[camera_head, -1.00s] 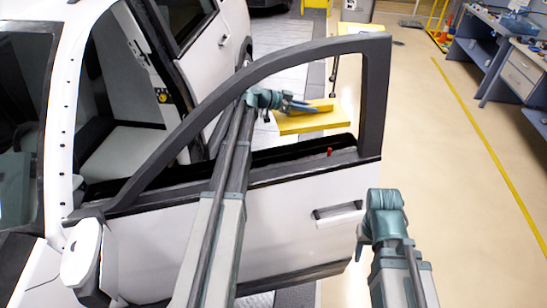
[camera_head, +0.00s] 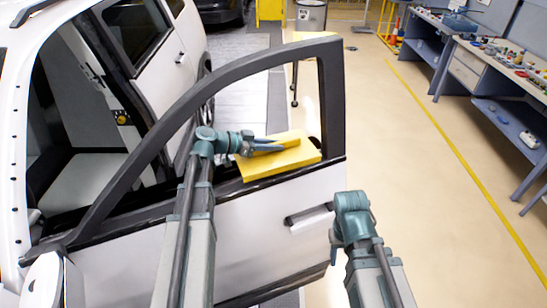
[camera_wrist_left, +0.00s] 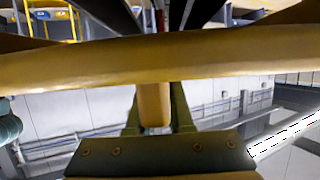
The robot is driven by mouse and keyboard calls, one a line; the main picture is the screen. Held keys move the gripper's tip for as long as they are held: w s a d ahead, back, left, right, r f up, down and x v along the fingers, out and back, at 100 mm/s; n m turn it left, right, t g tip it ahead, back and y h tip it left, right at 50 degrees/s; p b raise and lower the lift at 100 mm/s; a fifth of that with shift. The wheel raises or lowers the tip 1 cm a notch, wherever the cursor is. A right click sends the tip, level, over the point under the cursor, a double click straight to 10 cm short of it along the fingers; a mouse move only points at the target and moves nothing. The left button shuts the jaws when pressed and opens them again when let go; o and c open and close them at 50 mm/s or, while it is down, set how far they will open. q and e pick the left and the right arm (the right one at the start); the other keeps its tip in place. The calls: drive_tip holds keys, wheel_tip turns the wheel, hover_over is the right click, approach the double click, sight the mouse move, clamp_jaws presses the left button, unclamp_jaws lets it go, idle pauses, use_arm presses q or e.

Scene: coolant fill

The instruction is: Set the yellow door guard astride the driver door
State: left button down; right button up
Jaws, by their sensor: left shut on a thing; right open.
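The yellow door guard (camera_head: 270,167) is at the window sill of the open driver door (camera_head: 285,212), inside the black window frame. It overlaps the sill in the head view; I cannot tell whether it touches or straddles it. My left gripper (camera_head: 277,146) is shut on the guard's raised grip. In the left wrist view the guard (camera_wrist_left: 90,62) spans the picture as a yellow band, with its grip (camera_wrist_left: 153,105) between my left fingers. My right gripper (camera_head: 337,246) is open and empty, low beside the door handle; its fingers are mostly hidden.
The black window frame (camera_head: 333,110) arches over and around my left arm. The door handle (camera_head: 308,216) is close to my right gripper. A workbench (camera_head: 500,75) with small parts stands at the right. The floor (camera_head: 430,180) between door and bench is clear.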

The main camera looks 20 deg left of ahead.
sight(268, 156)
use_arm(q)
drive_tip(key=shift+s, duration=0.2)
drive_tip(key=shift+s+d+f, duration=0.1)
drive_tip(key=shift+s+d, duration=0.15)
drive_tip(key=shift+s, duration=0.25)
drive_tip(key=f+b, duration=0.3)
drive_tip(key=shift+w+f+b, duration=0.2)
drive_tip(key=shift+f+b, duration=0.2)
drive_tip(key=shift+s+r, duration=0.1)
drive_tip(key=shift+r, duration=0.1)
drive_tip(key=shift+f+b, duration=0.4)
drive_tip(key=shift+f, duration=0.15)
drive_tip(key=shift+s, duration=0.1)
drive_tip(key=c, duration=0.8)
unclamp_jaws()
